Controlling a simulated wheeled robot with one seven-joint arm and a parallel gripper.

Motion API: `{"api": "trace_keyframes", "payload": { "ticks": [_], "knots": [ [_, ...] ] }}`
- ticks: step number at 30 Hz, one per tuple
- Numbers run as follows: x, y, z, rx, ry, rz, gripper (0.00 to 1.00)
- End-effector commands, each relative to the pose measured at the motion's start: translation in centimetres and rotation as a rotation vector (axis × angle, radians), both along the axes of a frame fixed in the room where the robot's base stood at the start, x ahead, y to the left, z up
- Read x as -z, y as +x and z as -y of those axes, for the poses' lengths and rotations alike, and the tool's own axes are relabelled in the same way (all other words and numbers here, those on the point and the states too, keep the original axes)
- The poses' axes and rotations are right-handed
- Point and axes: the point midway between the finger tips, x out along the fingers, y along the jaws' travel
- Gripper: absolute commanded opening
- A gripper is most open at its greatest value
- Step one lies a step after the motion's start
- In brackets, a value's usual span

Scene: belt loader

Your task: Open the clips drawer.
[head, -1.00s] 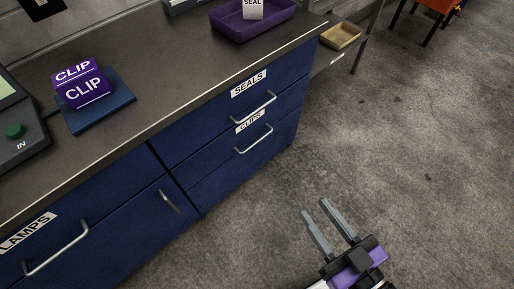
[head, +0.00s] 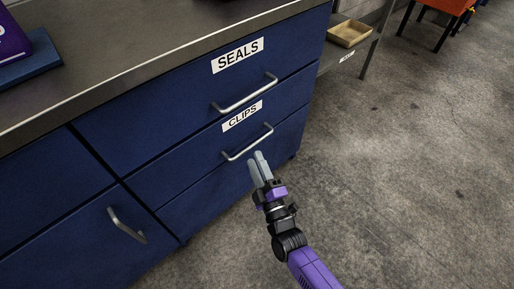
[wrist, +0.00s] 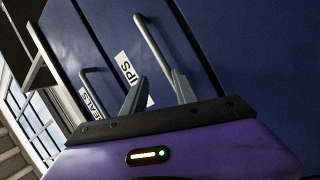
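The clips drawer (head: 215,150) is a blue front with a white CLIPS label (head: 242,116) and a silver bar handle (head: 248,143). It looks shut, flush with its neighbours. My gripper (head: 258,158) is just in front of the handle, near its middle in the head view. In the wrist view the two grey fingers (wrist: 158,90) are apart with nothing gripped between them. The clips handle (wrist: 154,45) runs past the fingertips there, its lower end close to the right finger. I cannot tell whether they touch.
The seals drawer (head: 175,100) with its own handle (head: 246,95) is directly above. A lower-left cabinet handle (head: 127,226) sticks out nearby. The grey worktop (head: 130,45) overhangs the drawers. A shelf with a tan tray (head: 349,33) stands beyond. The floor to the right is clear.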

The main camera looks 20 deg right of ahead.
Motion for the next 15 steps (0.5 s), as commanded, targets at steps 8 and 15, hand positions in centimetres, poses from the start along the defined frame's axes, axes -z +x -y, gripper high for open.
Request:
{"api": "trace_keyframes", "payload": {
  "ticks": [8,15],
  "knots": [
    [1.5,-1.0,0.8,0.086,-0.299,-0.025,0.34],
    [1.2,0.9,0.9,0.091,-0.327,-0.023,0.34]
  ]
}}
